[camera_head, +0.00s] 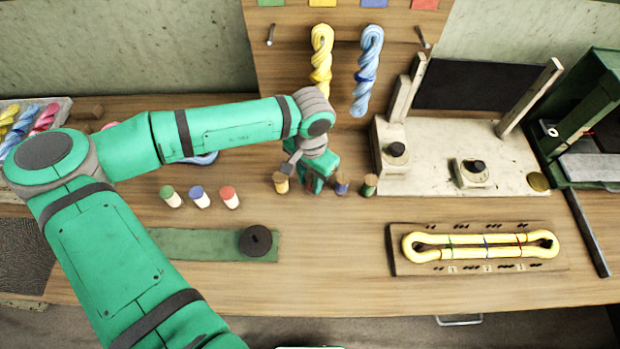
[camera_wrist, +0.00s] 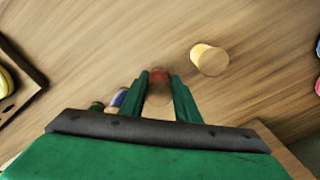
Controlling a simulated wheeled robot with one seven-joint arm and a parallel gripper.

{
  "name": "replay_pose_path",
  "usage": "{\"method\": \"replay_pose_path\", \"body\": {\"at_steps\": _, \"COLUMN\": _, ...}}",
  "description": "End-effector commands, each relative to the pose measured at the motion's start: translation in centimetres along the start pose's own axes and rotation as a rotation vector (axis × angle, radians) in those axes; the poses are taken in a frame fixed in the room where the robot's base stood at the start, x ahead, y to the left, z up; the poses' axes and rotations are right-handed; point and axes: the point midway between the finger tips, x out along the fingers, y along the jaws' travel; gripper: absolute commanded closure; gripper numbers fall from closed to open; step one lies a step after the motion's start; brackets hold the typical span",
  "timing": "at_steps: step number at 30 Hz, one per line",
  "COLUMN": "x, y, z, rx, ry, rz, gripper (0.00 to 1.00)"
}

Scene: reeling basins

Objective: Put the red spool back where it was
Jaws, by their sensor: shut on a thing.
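The red spool (camera_wrist: 158,77) shows in the wrist view between the two green fingers of my gripper (camera_wrist: 160,85), which is shut on it. In the head view my gripper (camera_head: 316,178) hides the spool, low over the table between the yellow spool (camera_head: 281,184) and the blue spool (camera_head: 342,184). The green spool (camera_head: 369,186) stands just right of the blue one. The wrist view also shows the yellow spool (camera_wrist: 209,60) to the right of the fingers, and the blue spool (camera_wrist: 118,98) and green spool (camera_wrist: 97,106) to the left. I cannot tell whether the red spool touches the table.
Three white-bottomed pieces with green, blue and red tops (camera_head: 200,197) stand to the left. A dark disc (camera_head: 256,240) lies on a green strip (camera_head: 200,244). A pale stand with knobs (camera_head: 440,165) and a board with a yellow skein (camera_head: 478,268) are at right. Front-middle table is clear.

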Motion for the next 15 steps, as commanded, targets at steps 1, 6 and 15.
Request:
{"method": "replay_pose_path", "body": {"at_steps": 1, "x": 0.01, "y": 0.01, "z": 0.0, "rx": 0.0, "ry": 0.0, "rz": 0.0, "gripper": 0.93}}
{"method": "replay_pose_path", "body": {"at_steps": 6, "x": 0.41, "y": 0.03, "z": 0.02, "rx": 0.0, "ry": 0.0, "rz": 0.001, "gripper": 0.93}}
{"method": "replay_pose_path", "body": {"at_steps": 15, "x": 0.35, "y": 0.01, "z": 0.02, "rx": 0.0, "ry": -0.001, "rz": 0.0, "gripper": 0.52}}
